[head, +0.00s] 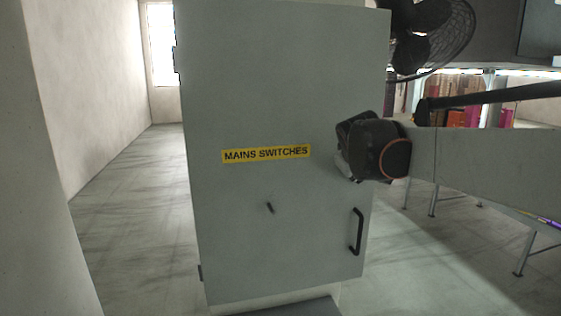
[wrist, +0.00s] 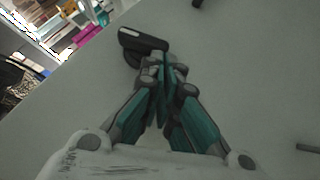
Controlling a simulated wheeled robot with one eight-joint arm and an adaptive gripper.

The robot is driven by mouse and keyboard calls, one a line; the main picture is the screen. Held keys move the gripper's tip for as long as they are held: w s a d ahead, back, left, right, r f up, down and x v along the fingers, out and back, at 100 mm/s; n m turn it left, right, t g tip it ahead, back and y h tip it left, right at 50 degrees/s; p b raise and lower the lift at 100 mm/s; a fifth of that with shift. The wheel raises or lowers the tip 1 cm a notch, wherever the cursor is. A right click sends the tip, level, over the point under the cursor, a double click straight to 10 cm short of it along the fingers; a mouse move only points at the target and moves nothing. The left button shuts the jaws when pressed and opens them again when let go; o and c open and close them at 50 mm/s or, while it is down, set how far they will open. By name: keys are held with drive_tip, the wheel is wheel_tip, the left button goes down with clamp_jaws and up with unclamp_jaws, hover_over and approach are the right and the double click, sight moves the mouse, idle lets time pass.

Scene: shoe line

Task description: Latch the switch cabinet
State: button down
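The grey switch cabinet (head: 230,90) stands upright in the middle of the head view, with a yellow "MAINS SWITCHES" label (head: 266,153) on its door. A small dark latch lever (head: 270,207) sits tilted below the label. A black bar handle (head: 357,231) is near the door's right edge. My gripper (head: 345,165) is in front of the door, above the handle in the head view. In the wrist view my gripper's fingers (wrist: 163,72) are together with nothing visible between them.
A black fan (head: 430,35) stands behind the cabinet's right edge. Bare floor (head: 125,225) lies left of the cabinet, beside a pale wall (head: 85,80).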

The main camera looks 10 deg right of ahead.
drive_tip(key=f+n+h+b, duration=0.1)
drive_tip(key=h+b, duration=0.1)
drive_tip(key=b, duration=0.1)
drive_tip(key=f+n+t+h+b, duration=0.1)
drive_tip(key=f+n+h+b, duration=0.1)
drive_tip(key=b, duration=0.1)
drive_tip(key=f+n+t+h+b, duration=0.1)
drive_tip(key=h+b, duration=0.1)
drive_tip(key=shift+s+a+f+n+b, duration=0.2)
drive_tip(key=shift+s+a+n+b, duration=0.1)
drive_tip(key=shift+a+b, duration=0.1)
drive_tip(key=shift+d, duration=0.1)
idle(1.4)
